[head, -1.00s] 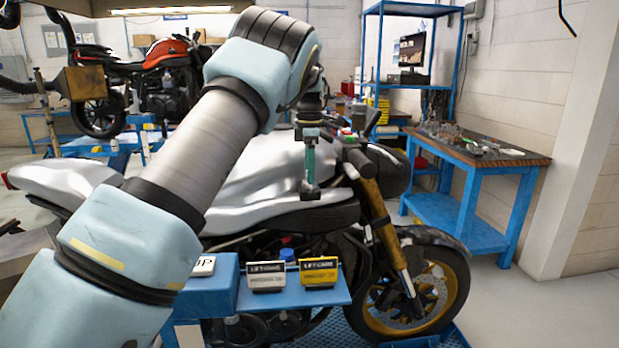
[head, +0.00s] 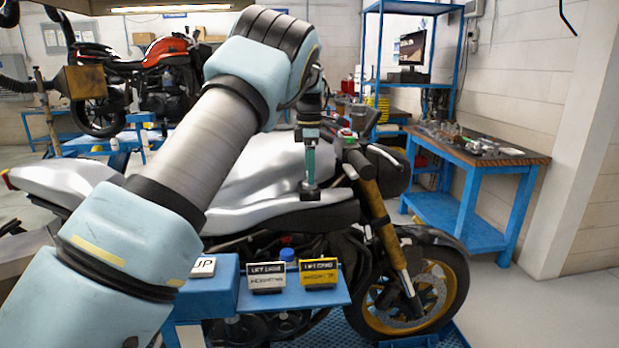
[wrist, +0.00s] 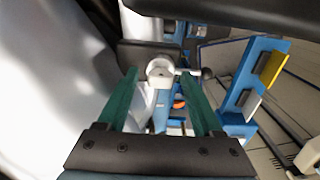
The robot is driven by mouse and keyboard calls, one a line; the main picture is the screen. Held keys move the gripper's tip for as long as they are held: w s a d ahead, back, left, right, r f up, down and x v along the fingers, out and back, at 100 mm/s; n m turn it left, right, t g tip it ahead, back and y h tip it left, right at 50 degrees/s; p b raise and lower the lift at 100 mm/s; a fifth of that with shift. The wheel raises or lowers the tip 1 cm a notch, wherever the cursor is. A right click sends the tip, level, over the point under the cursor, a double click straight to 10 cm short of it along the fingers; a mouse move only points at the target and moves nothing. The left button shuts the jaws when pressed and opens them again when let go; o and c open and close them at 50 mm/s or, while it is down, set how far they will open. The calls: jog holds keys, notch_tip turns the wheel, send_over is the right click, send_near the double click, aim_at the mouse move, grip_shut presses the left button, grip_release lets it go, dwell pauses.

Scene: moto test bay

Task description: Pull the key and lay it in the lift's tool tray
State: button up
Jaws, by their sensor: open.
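My gripper (head: 310,180) points down just above the silver motorcycle (head: 272,178), near its handlebar, with its green fingers side-on. In the wrist view my gripper (wrist: 160,73) is open, with its two green fingers apart. A round pale grey cylinder top (wrist: 160,67) shows between the fingertips, with a short bar and dark knob to its right. I cannot tell whether this is the key or its lock, or whether the fingers touch it. A blue ledge (head: 335,292) on the lift side carries label cards; I cannot make out a tool tray for certain.
A white card (head: 266,278) and a yellow card (head: 319,272) stand on the ledge, beside a block marked UP (head: 202,267). A workbench (head: 480,150) with small items stands at the right. An orange motorcycle (head: 165,50) is behind. The floor at right is clear.

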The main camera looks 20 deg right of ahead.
jog(key=shift+c, duration=0.3)
grip_shut()
dwell(0.6)
jog(key=shift+r, duration=0.15)
dwell(0.9)
jog(key=shift+r, duration=2.85)
jog(key=shift+s, duration=0.1)
